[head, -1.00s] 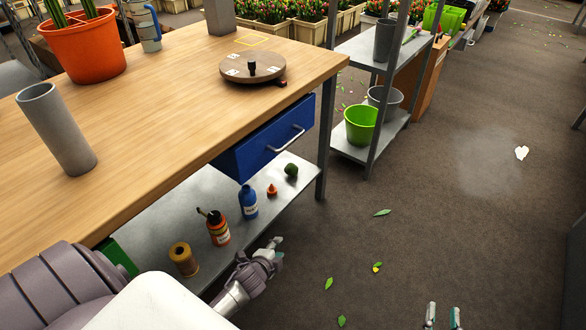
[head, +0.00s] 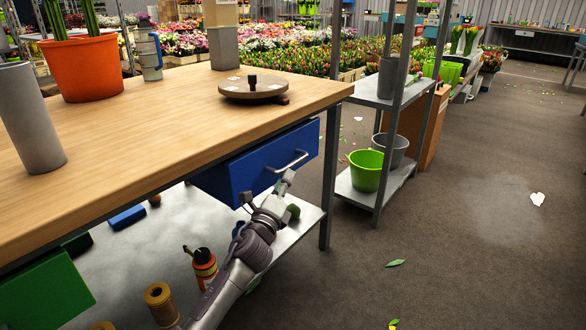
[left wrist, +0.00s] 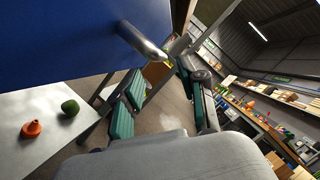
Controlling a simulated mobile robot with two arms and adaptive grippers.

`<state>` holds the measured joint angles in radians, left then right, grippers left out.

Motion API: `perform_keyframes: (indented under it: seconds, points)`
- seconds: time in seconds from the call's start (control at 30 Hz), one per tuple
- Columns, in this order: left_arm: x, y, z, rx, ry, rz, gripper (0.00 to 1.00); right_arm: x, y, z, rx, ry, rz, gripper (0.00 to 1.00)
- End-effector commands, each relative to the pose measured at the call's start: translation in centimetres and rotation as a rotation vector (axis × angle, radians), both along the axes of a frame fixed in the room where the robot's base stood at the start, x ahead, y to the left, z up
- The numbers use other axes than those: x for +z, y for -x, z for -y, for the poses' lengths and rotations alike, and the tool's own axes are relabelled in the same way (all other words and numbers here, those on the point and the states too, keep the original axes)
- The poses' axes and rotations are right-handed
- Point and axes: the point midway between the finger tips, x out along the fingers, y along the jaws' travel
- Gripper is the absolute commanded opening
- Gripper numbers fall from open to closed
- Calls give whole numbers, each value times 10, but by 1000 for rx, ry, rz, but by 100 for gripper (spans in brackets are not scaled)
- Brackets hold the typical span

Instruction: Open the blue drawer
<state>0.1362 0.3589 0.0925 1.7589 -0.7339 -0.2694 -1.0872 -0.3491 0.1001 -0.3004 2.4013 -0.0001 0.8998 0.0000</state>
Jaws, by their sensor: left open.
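The blue drawer (head: 268,158) sits under the wooden tabletop, near the table's right end, and looks shut. Its silver bar handle (head: 288,162) runs across the front. My left gripper (head: 286,180) is open just below and in front of the handle. In the left wrist view the drawer (left wrist: 60,35) fills the upper left, and the handle (left wrist: 143,45) is close to the fingertips of the open gripper (left wrist: 160,78). I cannot tell whether the handle lies between the fingers. My right gripper is out of view.
A green drawer (head: 45,290) is at the lower left. A table leg (head: 329,180) stands right of the blue drawer. The floor to the right is mostly clear.

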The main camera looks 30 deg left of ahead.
Motion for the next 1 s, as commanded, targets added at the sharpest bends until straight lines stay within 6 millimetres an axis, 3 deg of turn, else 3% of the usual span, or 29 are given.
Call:
perform_keyframes:
  seconds: [0.1, 0.33, 0.5, 0.8, 1.0]
  points:
    - [4, -25, -8, 1, -1, 2, 41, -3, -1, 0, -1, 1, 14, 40]
    - [11, -60, -16, 1, 1, 0, 41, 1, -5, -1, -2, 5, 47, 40]
    - [15, -70, -19, 0, 2, 0, 41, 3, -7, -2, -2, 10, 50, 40]
    - [15, -72, -20, 0, 3, -2, 41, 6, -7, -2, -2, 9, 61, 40]
    - [15, -72, -19, 0, 3, -2, 8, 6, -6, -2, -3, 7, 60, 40]
